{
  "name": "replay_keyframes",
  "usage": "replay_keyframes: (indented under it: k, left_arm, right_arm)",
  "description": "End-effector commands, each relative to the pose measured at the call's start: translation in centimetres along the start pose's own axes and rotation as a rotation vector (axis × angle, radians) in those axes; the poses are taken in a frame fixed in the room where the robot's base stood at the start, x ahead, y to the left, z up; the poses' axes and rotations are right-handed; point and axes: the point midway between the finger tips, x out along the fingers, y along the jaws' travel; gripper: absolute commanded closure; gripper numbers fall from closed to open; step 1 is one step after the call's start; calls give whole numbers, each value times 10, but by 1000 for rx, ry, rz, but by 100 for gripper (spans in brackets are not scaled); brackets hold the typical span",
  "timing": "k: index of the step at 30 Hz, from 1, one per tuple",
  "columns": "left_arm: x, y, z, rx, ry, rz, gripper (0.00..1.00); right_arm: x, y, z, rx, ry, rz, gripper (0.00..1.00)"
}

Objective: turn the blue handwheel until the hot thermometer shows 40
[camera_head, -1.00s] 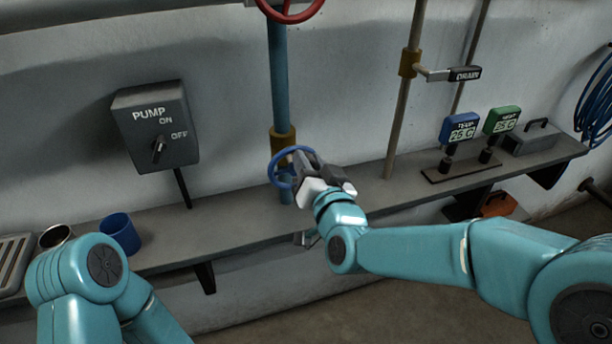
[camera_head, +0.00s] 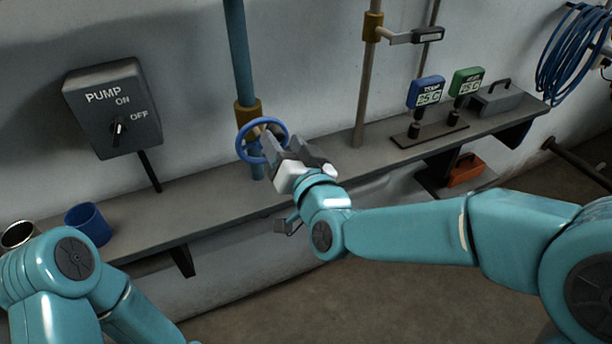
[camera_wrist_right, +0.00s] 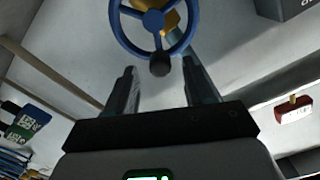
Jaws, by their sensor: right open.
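The blue handwheel (camera_head: 240,146) sits on a blue vertical pipe below a brass-coloured collar, above the shelf. My right gripper (camera_head: 280,150) is right in front of the wheel in the head view. In the right wrist view the wheel (camera_wrist_right: 121,33) with its dark knob is beyond the open fingers (camera_wrist_right: 160,85), with nothing between them. Two thermometers stand on the shelf: a blue one (camera_head: 426,91) and a green one (camera_head: 466,81), both appearing to read 25 C. Which is the hot one is unclear. My left arm shows at lower left; its gripper is out of frame.
A grey pump box (camera_head: 115,107) with an ON/OFF switch hangs left of the pipe. A blue cup (camera_head: 88,224) and a metal cup (camera_head: 18,235) stand at the shelf's left. A drain lever (camera_head: 412,37) is on the thinner pipe. A grey case (camera_head: 497,98) sits at right.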

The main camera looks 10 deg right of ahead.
Motion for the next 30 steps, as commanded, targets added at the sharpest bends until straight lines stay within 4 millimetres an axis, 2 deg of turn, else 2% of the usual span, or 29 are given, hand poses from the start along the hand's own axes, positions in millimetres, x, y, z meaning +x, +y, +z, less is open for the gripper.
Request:
replay_keyframes:
  k: [6,12,19,30]
  left_arm:
    - [11,-4,0,0,0,0,57]
    - [16,-6,0,0,0,0,57]
    - [27,-10,0,0,0,0,57]
    - [26,-10,0,0,0,0,57]
  right_arm:
    - [-61,0,1,2,2,-3,47]
    - [-108,0,1,1,3,-3,47]
    - [-127,0,1,1,1,-1,47]
    - [-129,0,0,1,0,0,47]
